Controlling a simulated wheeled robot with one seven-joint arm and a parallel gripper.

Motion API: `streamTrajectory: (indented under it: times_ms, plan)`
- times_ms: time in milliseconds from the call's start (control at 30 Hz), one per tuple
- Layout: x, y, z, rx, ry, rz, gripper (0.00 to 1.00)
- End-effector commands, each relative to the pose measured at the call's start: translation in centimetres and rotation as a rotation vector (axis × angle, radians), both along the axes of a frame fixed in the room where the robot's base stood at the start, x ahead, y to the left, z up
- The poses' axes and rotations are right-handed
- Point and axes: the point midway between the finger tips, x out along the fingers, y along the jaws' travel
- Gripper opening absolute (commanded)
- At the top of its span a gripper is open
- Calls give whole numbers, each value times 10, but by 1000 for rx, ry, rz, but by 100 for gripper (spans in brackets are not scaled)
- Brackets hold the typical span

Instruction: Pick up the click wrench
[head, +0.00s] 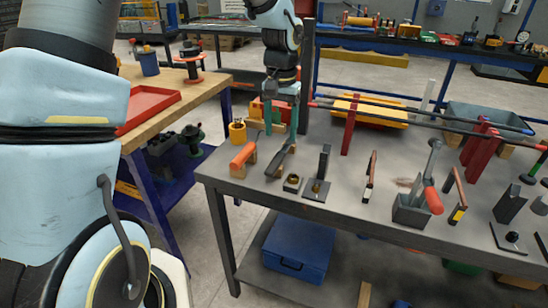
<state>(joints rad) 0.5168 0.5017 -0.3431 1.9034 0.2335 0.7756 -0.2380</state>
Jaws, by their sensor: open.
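My gripper (282,122) hangs from the arm at the back left of the grey workbench (330,215), pointing down with its fingers apart and nothing visible between them. Below it a long dark tool (281,158) leans on the bench, close to the fingers; contact cannot be told. To its left lies a tool with an orange handle (243,156). Farther right, a grey holder (411,211) carries a metal tool with an orange-red grip (433,200). Slim upright tools (370,177) and (457,194) stand on either side of that holder. I cannot tell surely which is the click wrench.
A yellow cup (237,131) stands beside the gripper. Red posts (349,130) carry long dark bars across the back. A grey bin (485,119) stands back right. A wooden table with a red tray (148,104) is at left. A blue case (300,248) sits below.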

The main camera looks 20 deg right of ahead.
Motion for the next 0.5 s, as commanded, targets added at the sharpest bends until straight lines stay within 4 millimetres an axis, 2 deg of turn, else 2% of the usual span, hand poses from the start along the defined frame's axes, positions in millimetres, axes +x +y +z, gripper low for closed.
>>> streamTrajectory:
  times_ms: [267,500]
  plan:
    - [-1,2,-22,1,1,0,68]
    - [-2,6,-56,1,1,-1,68]
